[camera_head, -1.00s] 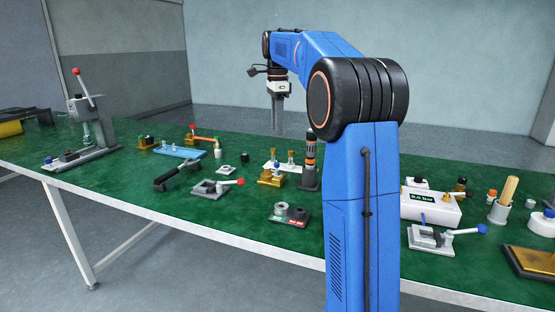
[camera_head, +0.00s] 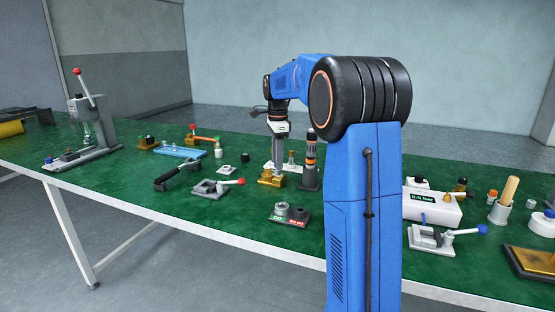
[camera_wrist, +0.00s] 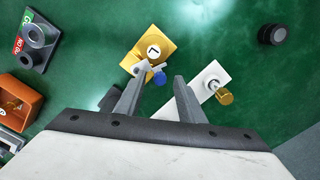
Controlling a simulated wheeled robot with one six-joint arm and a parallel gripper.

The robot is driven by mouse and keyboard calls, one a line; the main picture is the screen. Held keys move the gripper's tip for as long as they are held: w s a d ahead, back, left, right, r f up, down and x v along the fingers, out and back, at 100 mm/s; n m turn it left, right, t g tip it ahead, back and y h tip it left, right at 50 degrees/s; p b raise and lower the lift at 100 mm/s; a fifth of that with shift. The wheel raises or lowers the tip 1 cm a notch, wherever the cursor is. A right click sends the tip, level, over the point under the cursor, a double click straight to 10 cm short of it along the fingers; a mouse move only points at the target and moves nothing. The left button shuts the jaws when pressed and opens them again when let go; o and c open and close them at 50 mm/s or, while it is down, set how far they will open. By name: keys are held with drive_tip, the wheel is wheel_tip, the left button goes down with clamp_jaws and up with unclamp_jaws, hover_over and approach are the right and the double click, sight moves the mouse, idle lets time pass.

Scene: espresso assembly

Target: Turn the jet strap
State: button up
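A gold block (camera_wrist: 154,45) with a round white disc marked with a black line on top stands just beyond my fingertips in the wrist view. A small light-grey strap (camera_wrist: 143,68) with a blue knob (camera_wrist: 159,78) sits at its near edge; I take this to be the jet strap. My gripper (camera_wrist: 158,84) is open, with the blue knob showing between its fingertips. I cannot tell whether the fingers touch it. In the head view my gripper (camera_head: 279,164) points down above the gold block (camera_head: 271,180), and the strap is too small to make out there.
A white plate (camera_wrist: 211,74) with a brass post lies right beside my gripper. A dark-and-orange upright tool (camera_head: 310,160) stands close on the right. A go/no-go gauge (camera_head: 289,214) and a red-handled clamp (camera_head: 211,188) are nearer the front edge.

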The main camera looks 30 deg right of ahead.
clamp_jaws()
drive_tip(key=n, duration=0.1)
drive_tip(key=a+n, duration=0.1)
drive_tip(key=n, duration=0.2)
drive_tip(key=shift+w+a+n, duration=0.15)
drive_tip(key=shift+a+n, duration=0.15)
idle(0.3)
unclamp_jaws()
